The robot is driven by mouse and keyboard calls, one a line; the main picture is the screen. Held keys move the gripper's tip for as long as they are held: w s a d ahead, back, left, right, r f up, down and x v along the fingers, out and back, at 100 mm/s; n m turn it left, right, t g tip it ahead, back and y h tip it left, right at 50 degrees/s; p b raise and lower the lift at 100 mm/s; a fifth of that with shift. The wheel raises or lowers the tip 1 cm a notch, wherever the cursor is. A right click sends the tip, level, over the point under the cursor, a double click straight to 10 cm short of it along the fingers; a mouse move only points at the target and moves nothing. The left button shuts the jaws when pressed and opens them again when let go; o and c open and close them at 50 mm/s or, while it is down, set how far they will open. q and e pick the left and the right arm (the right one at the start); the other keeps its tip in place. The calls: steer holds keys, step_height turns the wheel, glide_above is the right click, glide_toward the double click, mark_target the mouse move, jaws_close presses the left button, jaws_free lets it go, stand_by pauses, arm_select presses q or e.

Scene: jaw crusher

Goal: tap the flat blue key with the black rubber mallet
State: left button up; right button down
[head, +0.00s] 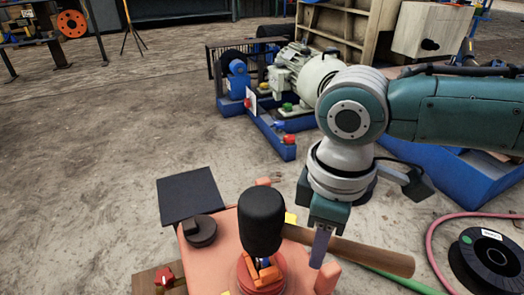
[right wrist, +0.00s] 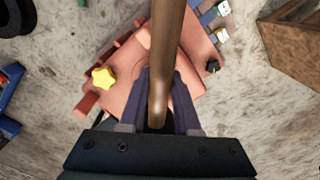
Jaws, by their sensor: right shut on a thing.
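The black rubber mallet (head: 262,219) has a thick black head and a brown wooden handle. My right gripper (head: 320,245) is shut on the handle. In the right wrist view the handle (right wrist: 166,50) runs between the fingers (right wrist: 160,90), and the mallet head is out of sight. In the head view the mallet head hangs over the front of the salmon-red crusher body (head: 208,262). A small blue piece (head: 264,262) shows just below the head, among orange parts; it may be the flat blue key, mostly hidden. I cannot tell whether they touch. My left gripper is not in view.
A black square plate (head: 188,195) and a dark round knob (head: 201,230) stand left of the mallet. A yellow star knob (right wrist: 103,77) sits on the machine. A motor (head: 305,75) on a blue frame stands behind. A black spool (head: 490,258) and pink hose lie right.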

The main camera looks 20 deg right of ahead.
steer(key=shift+p, duration=0.9)
step_height(320, 180, up, 5)
steer(key=p, duration=0.6)
steer(key=shift+w+r, duration=0.1)
steer(key=shift+r, duration=0.1)
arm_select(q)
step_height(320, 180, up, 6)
arm_select(e)
steer(key=shift+f, duration=0.15)
